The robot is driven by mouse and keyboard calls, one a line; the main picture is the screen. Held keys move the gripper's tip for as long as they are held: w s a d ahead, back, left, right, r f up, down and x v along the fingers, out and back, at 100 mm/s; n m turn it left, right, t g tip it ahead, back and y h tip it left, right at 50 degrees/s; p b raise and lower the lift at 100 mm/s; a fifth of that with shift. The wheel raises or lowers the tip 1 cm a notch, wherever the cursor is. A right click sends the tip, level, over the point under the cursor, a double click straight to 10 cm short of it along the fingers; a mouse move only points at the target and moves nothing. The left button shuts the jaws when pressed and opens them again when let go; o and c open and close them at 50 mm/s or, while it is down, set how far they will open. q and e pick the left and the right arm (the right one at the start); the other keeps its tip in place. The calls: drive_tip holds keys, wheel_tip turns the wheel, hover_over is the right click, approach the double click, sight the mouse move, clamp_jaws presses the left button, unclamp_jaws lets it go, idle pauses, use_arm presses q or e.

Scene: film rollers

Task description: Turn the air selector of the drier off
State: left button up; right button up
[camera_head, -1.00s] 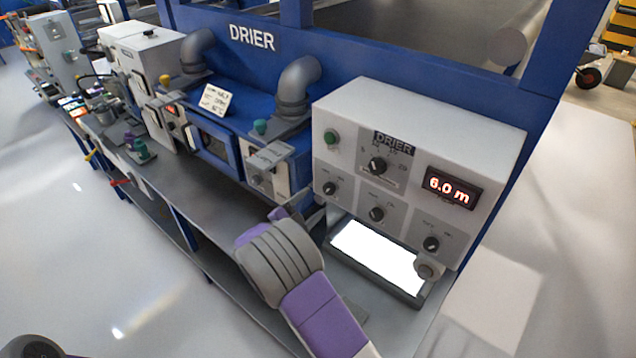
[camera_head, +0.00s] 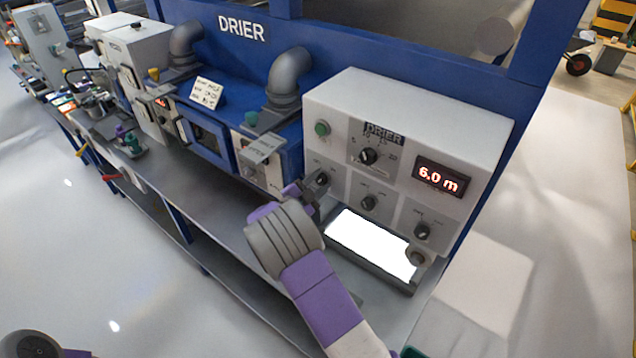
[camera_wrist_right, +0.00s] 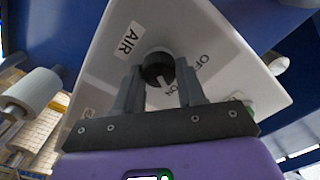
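The air selector is a small black knob (camera_wrist_right: 158,70) with a white pointer line on a pale panel, beside an AIR label (camera_wrist_right: 129,38) and OFF and ON lettering. The pointer is turned toward ON. In the head view the selector (camera_head: 322,178) is at the lower left of the white DRIER control box (camera_head: 420,110). My right gripper (camera_wrist_right: 160,86) is open, its two grey fingers on either side of the knob with gaps visible. In the head view the right gripper (camera_head: 308,192) is at the selector, partly hidden by its own wrist. My left gripper does not show.
Other black knobs sit close by: one above (camera_head: 368,156), one to the right (camera_head: 369,202) and one at the lower right (camera_head: 422,231). A green button (camera_head: 322,128) and a 6.0 m display (camera_head: 441,178) are on the box. A bright lit panel (camera_head: 370,243) lies below.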

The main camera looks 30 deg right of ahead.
drive_tip(key=c, duration=0.5)
drive_tip(key=n+p, duration=0.3)
drive_tip(key=n, duration=0.3)
drive_tip(key=shift+r+n, duration=0.15)
drive_tip(key=shift+n, duration=0.15)
drive_tip(key=n+p, duration=0.2)
drive_tip(key=n, duration=0.3)
drive_tip(key=shift+w+a, duration=0.1)
drive_tip(key=shift+w, duration=0.05)
drive_tip(key=shift+n, duration=0.3)
drive_tip(key=o, duration=1)
drive_tip(key=shift+o, duration=0.2)
